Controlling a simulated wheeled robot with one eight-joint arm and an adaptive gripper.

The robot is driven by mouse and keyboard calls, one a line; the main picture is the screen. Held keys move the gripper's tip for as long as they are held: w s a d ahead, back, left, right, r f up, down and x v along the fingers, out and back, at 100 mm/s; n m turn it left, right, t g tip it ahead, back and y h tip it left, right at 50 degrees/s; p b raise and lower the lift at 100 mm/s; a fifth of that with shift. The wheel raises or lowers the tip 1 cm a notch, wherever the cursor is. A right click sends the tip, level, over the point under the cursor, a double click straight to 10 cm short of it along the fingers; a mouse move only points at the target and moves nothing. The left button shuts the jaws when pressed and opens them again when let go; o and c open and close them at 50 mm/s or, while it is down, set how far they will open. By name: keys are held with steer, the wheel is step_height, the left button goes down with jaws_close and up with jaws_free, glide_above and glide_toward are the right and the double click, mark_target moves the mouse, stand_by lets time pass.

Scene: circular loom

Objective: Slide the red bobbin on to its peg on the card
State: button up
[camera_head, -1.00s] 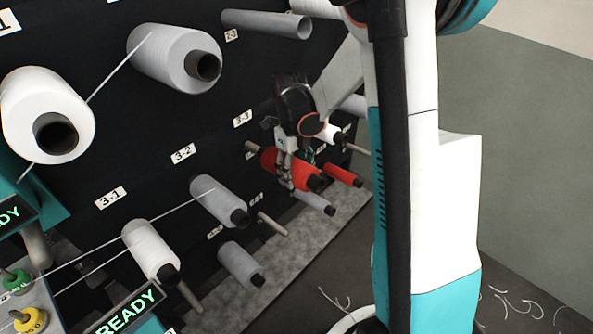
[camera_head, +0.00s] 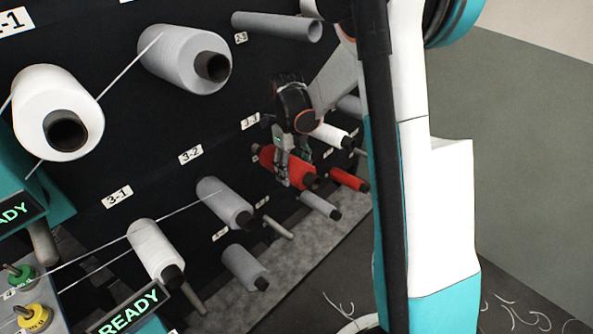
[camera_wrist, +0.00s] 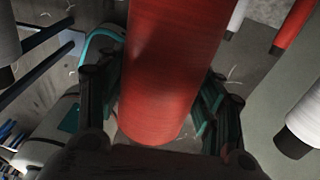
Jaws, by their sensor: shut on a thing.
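The red bobbin (camera_head: 297,170) is held by my gripper (camera_head: 284,168) below the 3-3 label (camera_head: 250,121) on the dark card (camera_head: 110,75). Its dark-tipped end points away from the card. In the wrist view the red bobbin (camera_wrist: 165,70) fills the space between my gripper's fingers (camera_wrist: 165,112), with a finger against each side. The bobbin's card-side end is close to the card. The peg behind it is mostly hidden, so I cannot tell how far the bobbin sits on it.
A second red bobbin (camera_head: 348,180) sits just right of the held one. A white bobbin (camera_head: 330,135) is above and a grey one (camera_head: 320,205) below. A bare peg (camera_head: 277,228) sticks out lower left. A white cone (camera_wrist: 305,125) shows close on the wrist view's right.

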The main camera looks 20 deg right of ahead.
steer(key=shift+w+a, duration=0.2)
steer(key=shift+w, duration=0.35)
steer(key=shift+w+a+f, duration=0.1)
steer(key=shift+w, duration=0.15)
steer(key=o, duration=1.9)
steer(key=s+d+r+p, duration=0.1)
steer(key=s+d, duration=0.1)
steer(key=s, duration=0.5)
steer(key=s+d+r+p, duration=0.1)
steer(key=s+d, duration=0.2)
steer(key=s, duration=0.4)
steer(key=s+d+r+p, duration=0.1)
steer(key=s+d, duration=0.1)
steer(key=s, duration=0.5)
steer(key=shift+d, duration=0.3)
